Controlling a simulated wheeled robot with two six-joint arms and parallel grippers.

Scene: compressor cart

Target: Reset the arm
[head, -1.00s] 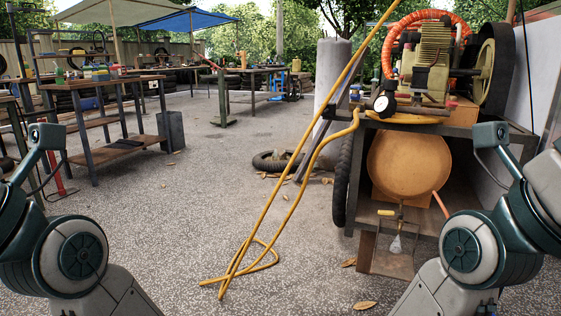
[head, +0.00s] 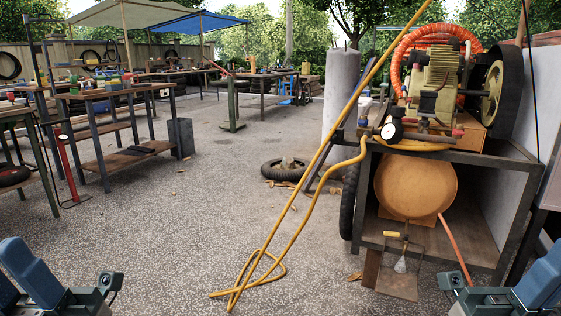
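My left gripper (head: 22,280) shows at the bottom left corner of the head view, with blue finger parts beside a dark green wrist. My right gripper (head: 543,288) shows likewise at the bottom right corner. Both are cut off by the picture's edges, so their fingertips and opening are not clear. I see nothing held in either. Both arms are low and apart from the compressor cart (head: 478,262), which stands at the right.
The compressor (head: 440,75) with its orange coil and gauge (head: 391,131) sits on the cart. A yellow hose (head: 300,195) crosses to the ground. A workbench (head: 125,160) stands at left, and a tire (head: 284,170) lies farther back. The gravel between is mostly clear.

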